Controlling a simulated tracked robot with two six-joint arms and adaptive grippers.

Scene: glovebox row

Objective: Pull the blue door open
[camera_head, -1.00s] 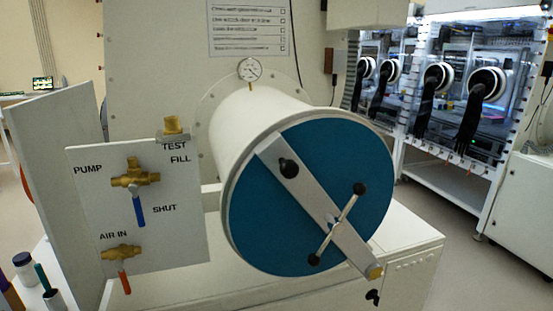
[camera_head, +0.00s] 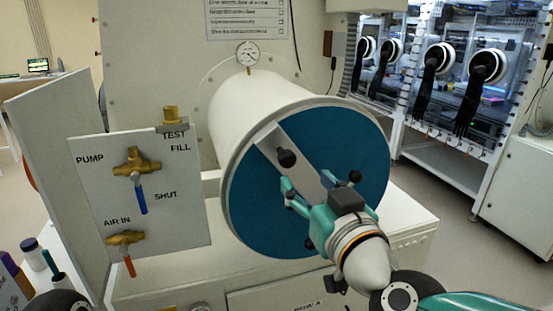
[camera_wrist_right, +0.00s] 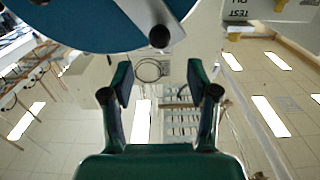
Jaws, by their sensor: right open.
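The blue round door (camera_head: 250,205) sits flush on the end of the white cylinder (camera_head: 250,105); it also shows at the top left of the right wrist view (camera_wrist_right: 60,28). A silver bar (camera_head: 302,180) crosses it, with a black knob (camera_head: 287,158) near its upper end. The knob shows in the wrist view (camera_wrist_right: 160,36) just beyond the fingertips. My right gripper (camera_head: 307,188) is open in front of the door, below and right of the knob. Nothing is between its fingers (camera_wrist_right: 158,80). My left gripper is out of view.
A valve panel (camera_head: 180,220) with brass valves stands left of the cylinder. A gauge (camera_head: 247,54) is above it. Bottles (camera_head: 32,252) stand at the lower left. A white cabinet (camera_head: 405,225) is under the door, and gloveboxes (camera_head: 445,95) are at the back right.

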